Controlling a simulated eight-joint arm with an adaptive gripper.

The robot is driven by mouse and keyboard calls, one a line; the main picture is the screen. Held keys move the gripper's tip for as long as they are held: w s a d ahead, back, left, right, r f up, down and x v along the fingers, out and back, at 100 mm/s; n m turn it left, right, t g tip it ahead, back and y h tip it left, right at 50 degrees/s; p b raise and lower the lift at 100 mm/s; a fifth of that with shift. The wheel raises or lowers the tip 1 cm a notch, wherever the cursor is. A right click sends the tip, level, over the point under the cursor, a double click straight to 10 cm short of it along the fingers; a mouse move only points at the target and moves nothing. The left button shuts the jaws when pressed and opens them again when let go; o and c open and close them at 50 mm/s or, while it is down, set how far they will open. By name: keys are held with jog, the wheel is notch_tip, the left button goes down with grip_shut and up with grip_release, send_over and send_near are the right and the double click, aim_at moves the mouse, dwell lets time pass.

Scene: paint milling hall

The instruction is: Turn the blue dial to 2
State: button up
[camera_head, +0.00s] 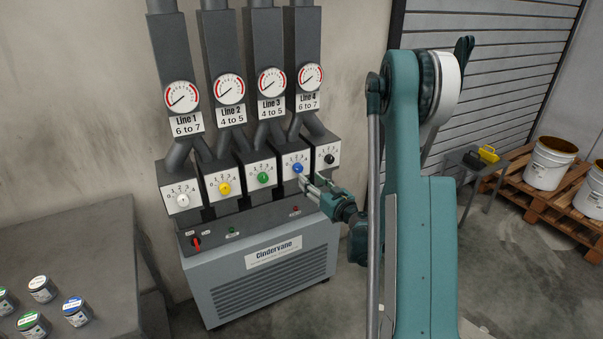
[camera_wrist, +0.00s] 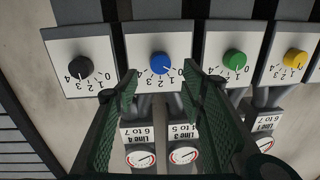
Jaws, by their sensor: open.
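The blue dial (camera_head: 297,168) is on a white plate, fourth from the left in the dial row. In the wrist view, which is upside down, the blue dial (camera_wrist: 160,64) shows near the middle with numbers around it. Its white mark seems to lean to the right there, but I cannot read the setting surely. My gripper (camera_head: 305,184) is just in front of the blue dial's plate in the head view. In the wrist view my gripper (camera_wrist: 160,82) is open, its two green fingers spread to either side of the dial and apart from it.
Neighbouring dials are green (camera_head: 263,178), black (camera_head: 329,159), yellow (camera_head: 224,188) and white (camera_head: 183,200). Gauges such as the Line 4 gauge (camera_head: 311,77) sit above. The grey machine cabinet (camera_head: 262,285) stands below. A bench (camera_head: 85,245) with several jars is at left.

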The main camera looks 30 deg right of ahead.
aim_at(300, 170)
jog(key=shift+w+a+b, duration=0.15)
jog(key=shift+w+b, duration=0.15)
jog(key=shift+w, duration=1.65)
jog(key=shift+w+a+b, duration=0.15)
jog(key=shift+w+b, duration=0.1)
jog(key=shift+w, duration=1.7)
jog(key=shift+c, duration=0.7)
jog(key=c, duration=0.8)
